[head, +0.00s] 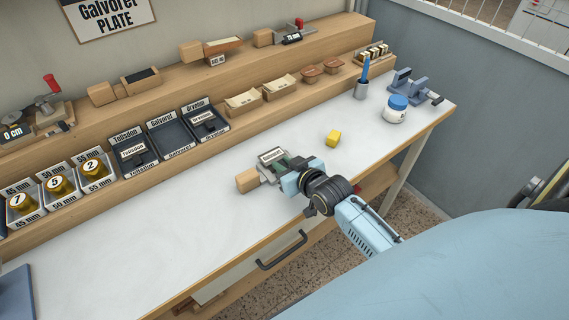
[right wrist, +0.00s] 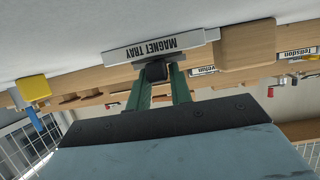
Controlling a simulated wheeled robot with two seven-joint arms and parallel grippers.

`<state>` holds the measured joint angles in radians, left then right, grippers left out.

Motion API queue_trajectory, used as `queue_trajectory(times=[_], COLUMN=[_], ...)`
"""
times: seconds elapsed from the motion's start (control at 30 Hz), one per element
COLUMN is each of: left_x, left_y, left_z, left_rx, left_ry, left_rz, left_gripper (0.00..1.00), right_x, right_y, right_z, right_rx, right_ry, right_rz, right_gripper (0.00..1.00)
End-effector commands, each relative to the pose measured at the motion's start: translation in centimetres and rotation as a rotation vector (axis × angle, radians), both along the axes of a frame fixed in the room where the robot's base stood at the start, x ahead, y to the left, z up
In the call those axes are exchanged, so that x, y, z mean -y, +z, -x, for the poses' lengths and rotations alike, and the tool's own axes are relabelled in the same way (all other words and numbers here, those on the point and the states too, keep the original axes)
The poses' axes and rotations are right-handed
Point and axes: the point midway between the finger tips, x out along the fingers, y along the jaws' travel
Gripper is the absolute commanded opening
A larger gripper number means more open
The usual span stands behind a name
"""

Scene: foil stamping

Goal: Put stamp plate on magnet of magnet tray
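My right gripper (head: 283,165) is over the bench near its front edge, at the magnet tray (head: 270,156). Its green fingers (right wrist: 157,80) show in the right wrist view, closed around a small dark piece (right wrist: 155,72), apparently the stamp plate's grip. The rest of the plate is hidden. The magnet tray's grey front with its label (right wrist: 158,47) is just beyond the fingertips; I cannot tell whether the plate touches the magnet. My left gripper is not in view.
A wooden block (head: 247,180) adjoins the magnet tray. Wooden shelves line the back. The bench at front left is clear.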

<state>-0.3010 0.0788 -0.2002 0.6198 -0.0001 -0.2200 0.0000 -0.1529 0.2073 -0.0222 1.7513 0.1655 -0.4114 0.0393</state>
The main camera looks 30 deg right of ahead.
Motion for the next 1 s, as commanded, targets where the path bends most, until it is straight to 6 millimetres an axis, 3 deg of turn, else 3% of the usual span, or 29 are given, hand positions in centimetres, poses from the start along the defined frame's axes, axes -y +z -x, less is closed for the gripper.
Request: queue_trajectory(times=[0.13,0.47,0.67,1.0], left_x=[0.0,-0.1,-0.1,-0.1], left_y=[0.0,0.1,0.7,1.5], left_z=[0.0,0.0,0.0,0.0], left_rx=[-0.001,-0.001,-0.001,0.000], left_ry=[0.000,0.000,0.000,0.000], left_rz=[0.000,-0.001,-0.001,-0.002], left_gripper=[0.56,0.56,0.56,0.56], right_x=[0.0,0.0,0.2,0.4], right_y=[0.0,0.4,1.4,4.0], right_z=[0.0,0.0,2.6,8.8], right_rx=[0.000,0.001,-0.002,-0.002], right_ry=[0.000,0.000,0.000,0.000], right_rz=[0.001,0.001,0.002,0.001], right_gripper=[0.40,0.40,0.40,0.40])
